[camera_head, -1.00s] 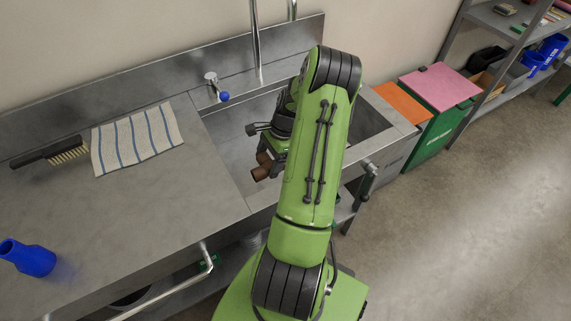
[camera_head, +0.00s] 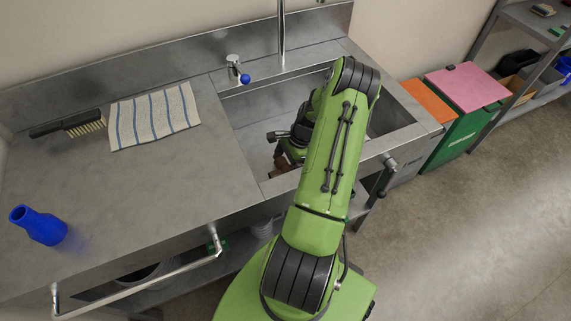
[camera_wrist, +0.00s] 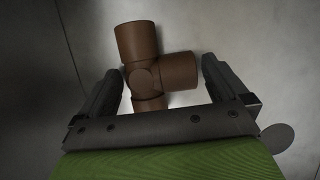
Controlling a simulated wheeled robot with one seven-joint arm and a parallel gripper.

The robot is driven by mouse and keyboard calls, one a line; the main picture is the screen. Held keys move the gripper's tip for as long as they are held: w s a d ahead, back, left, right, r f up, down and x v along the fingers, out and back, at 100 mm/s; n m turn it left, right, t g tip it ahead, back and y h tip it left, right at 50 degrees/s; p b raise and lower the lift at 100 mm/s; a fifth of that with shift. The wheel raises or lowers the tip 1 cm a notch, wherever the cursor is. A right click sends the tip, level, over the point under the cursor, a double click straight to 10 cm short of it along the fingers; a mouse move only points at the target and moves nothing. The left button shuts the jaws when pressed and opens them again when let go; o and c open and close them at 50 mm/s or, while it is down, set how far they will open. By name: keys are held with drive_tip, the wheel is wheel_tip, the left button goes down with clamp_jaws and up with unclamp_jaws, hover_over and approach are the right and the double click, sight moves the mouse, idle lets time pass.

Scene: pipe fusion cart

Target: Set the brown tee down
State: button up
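The brown tee (camera_wrist: 146,72) lies between the two fingers of my gripper (camera_wrist: 161,72) in the wrist view. One finger is at the left of its body and the other at the end of its side branch. The fit is close on both sides. One open end points up in the picture, and its lower end is partly hidden by my gripper's bar. In the head view the tee (camera_head: 279,171) shows low in the sink, mostly hidden by my arm. I cannot tell whether it touches the sink floor.
The sink (camera_head: 245,130) has a tap (camera_head: 281,40) behind it. A striped cloth (camera_head: 153,116), a brush (camera_head: 70,124) and a blue bottle (camera_head: 40,225) are on the counter to the left. The counter between the bottle and sink is clear.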

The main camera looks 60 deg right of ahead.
drive_tip(key=p+v, duration=0.3)
drive_tip(key=v, duration=0.9)
drive_tip(key=w+a+r+n+g+h, duration=0.2)
drive_tip(key=w+a+r+n, duration=0.45)
drive_tip(key=a+r, duration=0.4)
drive_tip(key=s+a+r+n+t+h, duration=0.35)
drive_tip(key=a+r+n, duration=0.75)
drive_tip(key=a+r, duration=0.55)
drive_tip(key=s+a+n+t+y, duration=0.1)
drive_tip(key=s+a+n, duration=0.5)
drive_tip(key=s+a, duration=0.2)
drive_tip(key=shift+s+f+n+t, duration=0.25)
drive_tip(key=shift+f+n+t, duration=0.05)
drive_tip(key=shift+n+t, duration=0.05)
drive_tip(key=shift+y, duration=0.25)
